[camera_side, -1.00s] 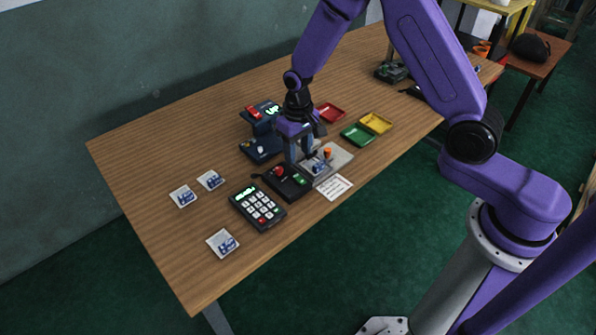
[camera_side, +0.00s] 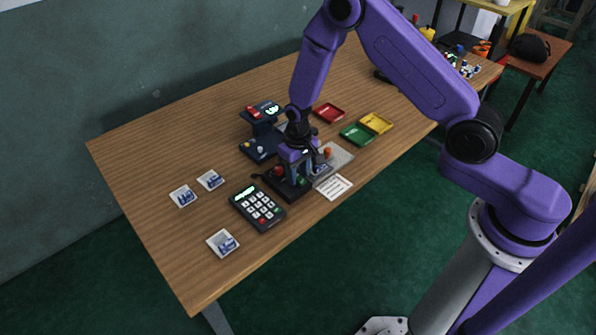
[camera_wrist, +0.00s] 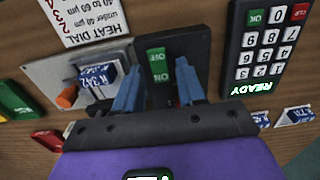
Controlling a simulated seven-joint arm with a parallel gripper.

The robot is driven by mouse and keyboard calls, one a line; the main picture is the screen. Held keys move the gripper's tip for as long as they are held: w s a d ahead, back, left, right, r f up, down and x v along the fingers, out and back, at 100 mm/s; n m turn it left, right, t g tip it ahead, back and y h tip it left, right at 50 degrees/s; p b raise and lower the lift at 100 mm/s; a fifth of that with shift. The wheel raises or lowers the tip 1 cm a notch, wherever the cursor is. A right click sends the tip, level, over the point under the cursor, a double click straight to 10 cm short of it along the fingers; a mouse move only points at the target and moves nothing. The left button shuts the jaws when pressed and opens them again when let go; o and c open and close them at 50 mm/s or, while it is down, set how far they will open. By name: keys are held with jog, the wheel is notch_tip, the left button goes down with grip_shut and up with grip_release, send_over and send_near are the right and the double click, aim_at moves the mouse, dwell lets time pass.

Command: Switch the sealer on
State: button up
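A black switch box (camera_side: 287,191) sits on the wooden table, with a red knob (camera_side: 280,171). In the wrist view its green rocker switch (camera_wrist: 157,64) is marked ON and OFF. Which side is pressed I cannot tell. My gripper (camera_side: 299,177) is over the box and hides part of it. In the wrist view my gripper (camera_wrist: 158,70) is open, one blue finger on each side of the switch, with nothing held. Contact with the box cannot be told. Beside the box is a grey metal plate (camera_wrist: 52,72) with an orange knob (camera_wrist: 67,97) and a white-and-blue packet (camera_wrist: 99,76).
A keypad (camera_side: 258,207) reading READY stands close on the left. A heat dial card (camera_side: 334,188) lies in front. A dark device with a red lever (camera_side: 253,112) stands behind. Red, green and yellow trays (camera_side: 376,123) are right. Several packets (camera_side: 222,243) lie left.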

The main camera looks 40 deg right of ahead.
grip_shut()
jog(key=shift+w+g, duration=0.1)
jog(key=shift+g, duration=0.5)
jog(key=shift+o, duration=1.5)
grip_release()
jog(key=shift+r, duration=0.1)
notch_tip(320, 180, up, 17)
jog(key=w, duration=0.1)
jog(key=shift+w, duration=0.35)
jog(key=shift+r, duration=0.1)
